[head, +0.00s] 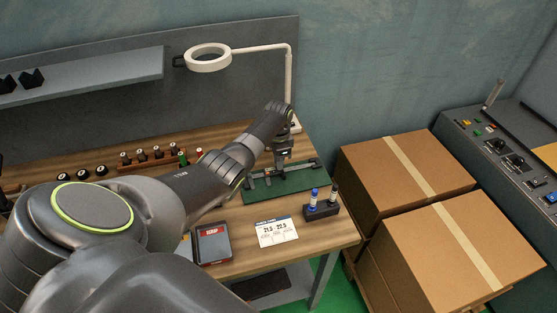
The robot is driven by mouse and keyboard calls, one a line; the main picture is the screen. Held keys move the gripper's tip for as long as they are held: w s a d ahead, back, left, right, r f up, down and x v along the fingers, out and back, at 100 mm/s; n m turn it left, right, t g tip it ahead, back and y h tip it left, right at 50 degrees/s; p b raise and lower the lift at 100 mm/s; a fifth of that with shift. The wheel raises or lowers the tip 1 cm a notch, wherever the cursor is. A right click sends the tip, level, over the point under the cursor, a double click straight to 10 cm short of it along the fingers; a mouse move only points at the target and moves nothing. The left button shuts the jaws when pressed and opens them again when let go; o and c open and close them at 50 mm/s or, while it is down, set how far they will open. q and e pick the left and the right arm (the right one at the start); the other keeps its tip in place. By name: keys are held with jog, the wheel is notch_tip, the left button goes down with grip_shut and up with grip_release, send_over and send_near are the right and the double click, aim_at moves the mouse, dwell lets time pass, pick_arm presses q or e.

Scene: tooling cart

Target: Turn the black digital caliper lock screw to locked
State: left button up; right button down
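The black digital caliper (303,165) lies on a green mat (295,184) near the right end of the wooden workbench. My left arm reaches across the bench from the left. My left gripper (280,165) points down over the caliper, at or just above its body. The gripper covers part of the caliper, and the lock screw is too small or hidden to make out. Whether the fingers are open or shut, or touching the caliper, I cannot tell. My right gripper is not in view.
A ring lamp (208,60) stands behind the mat. A block with markers (321,211), a white printed card (277,232) and a red-labelled tray (213,244) sit in front. A wooden rack (155,159) is at the back left. Cardboard boxes (405,170) stand right of the bench.

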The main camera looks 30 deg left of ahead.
pick_arm(q)
jog(key=o, duration=0.4)
jog(key=shift+o, duration=0.2)
jog(key=shift+r, duration=0.15)
notch_tip(320, 180, up, 17)
jog(key=b, duration=0.1)
jog(key=shift+r, duration=0.15)
dwell(0.4)
